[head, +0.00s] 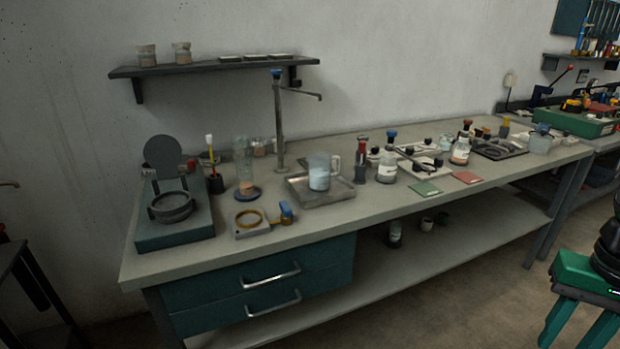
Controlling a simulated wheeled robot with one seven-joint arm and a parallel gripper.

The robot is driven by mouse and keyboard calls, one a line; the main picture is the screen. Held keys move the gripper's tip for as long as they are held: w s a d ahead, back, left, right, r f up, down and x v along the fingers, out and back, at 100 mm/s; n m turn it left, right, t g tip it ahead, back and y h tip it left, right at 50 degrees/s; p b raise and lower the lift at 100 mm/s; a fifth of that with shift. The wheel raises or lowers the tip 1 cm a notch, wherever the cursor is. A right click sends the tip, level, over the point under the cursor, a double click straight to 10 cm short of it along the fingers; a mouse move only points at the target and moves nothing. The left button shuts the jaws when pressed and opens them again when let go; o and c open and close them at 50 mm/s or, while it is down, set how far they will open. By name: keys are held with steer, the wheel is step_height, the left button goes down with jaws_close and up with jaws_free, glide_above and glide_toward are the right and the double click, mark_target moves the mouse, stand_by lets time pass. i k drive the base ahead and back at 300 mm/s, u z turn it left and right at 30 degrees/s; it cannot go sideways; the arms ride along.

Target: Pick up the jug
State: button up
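The jug (319,178) looks like a clear vessel with a pale blue lower part and a handle on its right side. It stands upright on a shallow grey metal tray (345,194) in the middle of the workbench, below a tall tap-like stand. My gripper is not in view, so its state and its place relative to the jug are hidden.
The bench (250,250) carries a dark device (172,207) at left, a brass ring fixture (250,219) in front, and a tall stand (279,120) behind the jug. Bottles (387,167) crowd its right. A green stool (585,280) stands at far right.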

mark_target(320, 176)
steer(key=u, duration=0.05)
steer(key=i, duration=1)
steer(key=z, duration=0.05)
